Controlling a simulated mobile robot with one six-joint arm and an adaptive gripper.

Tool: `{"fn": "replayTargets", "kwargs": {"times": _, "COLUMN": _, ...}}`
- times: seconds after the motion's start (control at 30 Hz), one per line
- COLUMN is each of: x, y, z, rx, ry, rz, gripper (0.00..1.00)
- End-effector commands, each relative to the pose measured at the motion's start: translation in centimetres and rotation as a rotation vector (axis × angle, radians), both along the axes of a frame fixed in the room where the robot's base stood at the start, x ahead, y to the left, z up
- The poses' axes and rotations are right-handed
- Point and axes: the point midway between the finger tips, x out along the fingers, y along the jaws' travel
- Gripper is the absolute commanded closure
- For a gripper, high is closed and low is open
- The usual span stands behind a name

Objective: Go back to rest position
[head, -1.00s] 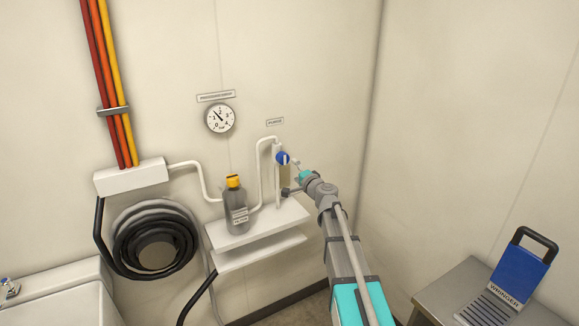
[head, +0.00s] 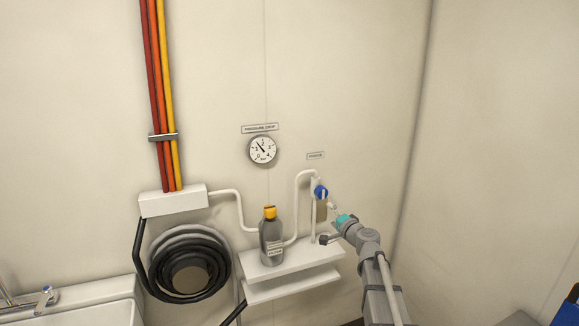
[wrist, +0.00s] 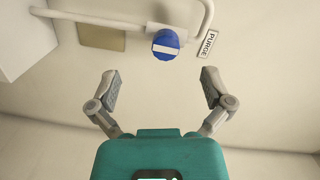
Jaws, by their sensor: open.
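My gripper (wrist: 162,92) is open and empty in the wrist view, its two fingers spread wide apart. Beyond the fingertips is a round blue valve knob (wrist: 166,45) with a white bar, apart from the fingers. In the head view my gripper (head: 332,212) is at the right, close to the blue knob (head: 321,192) on the white pipe. The fingers are small there. A purge label (wrist: 210,44) is beside the knob.
A grey bottle with an orange cap (head: 271,240) stands on a white wall shelf (head: 300,262). A pressure gauge (head: 262,150) hangs above. A coiled black hose (head: 158,283) and a sink (head: 95,300) are at left. The wall at upper right is bare.

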Motion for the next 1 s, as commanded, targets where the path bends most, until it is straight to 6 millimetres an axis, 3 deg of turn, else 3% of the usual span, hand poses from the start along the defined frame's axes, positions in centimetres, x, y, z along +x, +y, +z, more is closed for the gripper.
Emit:
{"fn": "replayTargets", "kwargs": {"times": 0.3, "x": -6.6, "y": 6.0, "z": -4.8, "rx": -0.307, "ry": 0.132, "rz": 0.268, "gripper": 0.0}}
{"fn": "replayTargets", "kwargs": {"times": 0.5, "x": -12.0, "y": 8.1, "z": -9.0, "rx": -0.523, "ry": 0.276, "rz": 0.438, "gripper": 0.0}}
{"fn": "replayTargets", "kwargs": {"times": 0.77, "x": -19.5, "y": 7.8, "z": -14.0, "rx": -0.792, "ry": 0.519, "rz": 0.613, "gripper": 0.0}}
{"fn": "replayTargets", "kwargs": {"times": 1.0, "x": -26.6, "y": 5.2, "z": -16.8, "rx": -1.021, "ry": 0.787, "rz": 0.711, "gripper": 0.0}}
